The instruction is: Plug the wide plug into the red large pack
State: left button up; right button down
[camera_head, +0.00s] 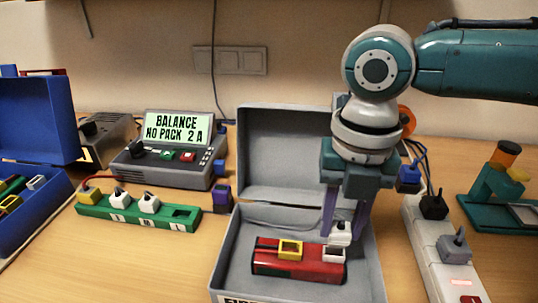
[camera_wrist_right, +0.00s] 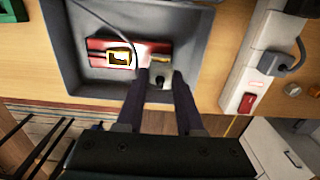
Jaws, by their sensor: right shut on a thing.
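The red pack (camera_head: 300,268) lies in an open grey box (camera_head: 230,255). Its top has a yellow-rimmed socket (camera_head: 290,249) and a white-rimmed socket (camera_head: 334,256) to the right of it. My right gripper (camera_head: 341,228) points down over the right end of the pack, shut on a white plug (camera_head: 340,240). The plug is just above or at the white-rimmed socket; I cannot tell whether it has entered. In the right wrist view the right gripper (camera_wrist_right: 161,78) has the plug between its fingertips beside the red pack (camera_wrist_right: 103,46). My left gripper is not in view.
A green strip (camera_head: 150,212) with several plugs and a balance charger (camera_head: 165,165) reading "NO PACK 2 A" stand left of the box. A white power strip (camera_head: 440,255) stands close on the right. The grey box's raised lid (camera_head: 280,150) is behind the gripper.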

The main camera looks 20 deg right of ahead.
aim_at(341, 227)
jog(key=shift+p, duration=0.3)
dwell(0.5)
dwell(1.1)
jog(key=shift+p, duration=0.5)
jog(key=shift+f+b, duration=0.4)
jog(key=shift+f, duration=0.1)
jog(key=shift+f+b, duration=0.7)
jog(key=shift+f, duration=0.25)
jog(key=shift+c, duration=2.3)
grip_release()
jog(key=shift+r, duration=0.1)
notch_tip(341, 227, up, 10)
jog(key=shift+f+p, duration=0.1)
jog(key=shift+p, duration=0.25)
